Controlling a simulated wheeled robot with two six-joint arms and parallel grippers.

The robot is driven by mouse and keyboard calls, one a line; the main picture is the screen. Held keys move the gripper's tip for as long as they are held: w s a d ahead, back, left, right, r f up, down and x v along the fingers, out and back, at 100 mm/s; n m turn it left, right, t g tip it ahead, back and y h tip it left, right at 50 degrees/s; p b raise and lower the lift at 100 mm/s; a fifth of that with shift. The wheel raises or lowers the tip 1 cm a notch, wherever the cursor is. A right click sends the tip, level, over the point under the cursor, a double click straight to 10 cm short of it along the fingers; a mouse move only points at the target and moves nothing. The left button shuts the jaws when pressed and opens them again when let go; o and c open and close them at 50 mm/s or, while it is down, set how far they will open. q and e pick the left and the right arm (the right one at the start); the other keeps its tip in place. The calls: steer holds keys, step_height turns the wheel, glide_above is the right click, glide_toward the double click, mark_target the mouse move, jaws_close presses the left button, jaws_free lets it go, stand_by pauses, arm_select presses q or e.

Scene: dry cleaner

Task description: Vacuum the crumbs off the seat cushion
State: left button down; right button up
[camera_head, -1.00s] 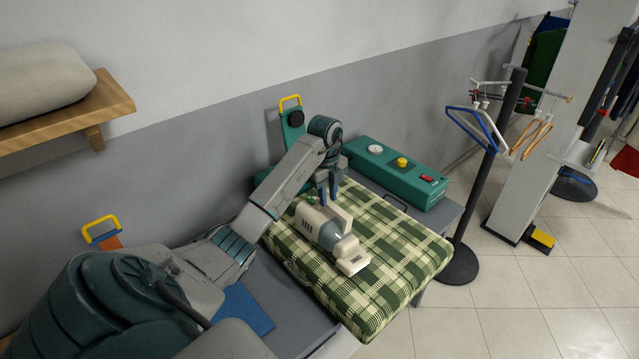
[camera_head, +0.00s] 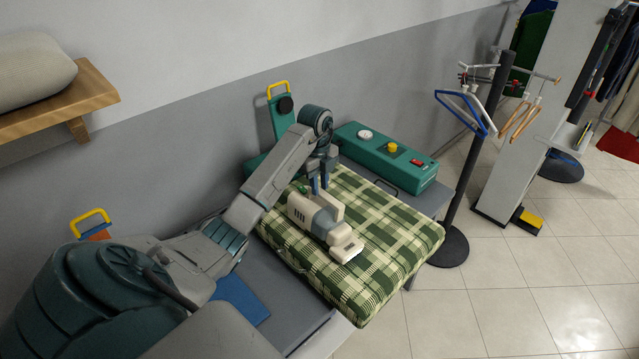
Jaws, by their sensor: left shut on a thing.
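The green and cream plaid seat cushion (camera_head: 385,255) lies on the grey table. A cream and grey handheld vacuum (camera_head: 303,211) is on or just above the cushion's middle, its nozzle toward the front right. My left gripper (camera_head: 318,186) points down and is shut on the vacuum's handle. I cannot make out any crumbs on the cushion at this size. My right gripper is not in view.
A teal box with knobs and a red switch (camera_head: 385,157) stands behind the cushion. A teal device with a yellow handle (camera_head: 279,110) is at the back. A blue flat item (camera_head: 240,297) lies at left. A black hanger stand (camera_head: 484,150) rises at right.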

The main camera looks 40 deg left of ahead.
arm_select(q)
steer(key=shift+f, duration=0.15)
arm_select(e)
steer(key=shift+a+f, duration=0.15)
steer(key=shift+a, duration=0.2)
arm_select(q)
steer(key=shift+w, duration=0.1)
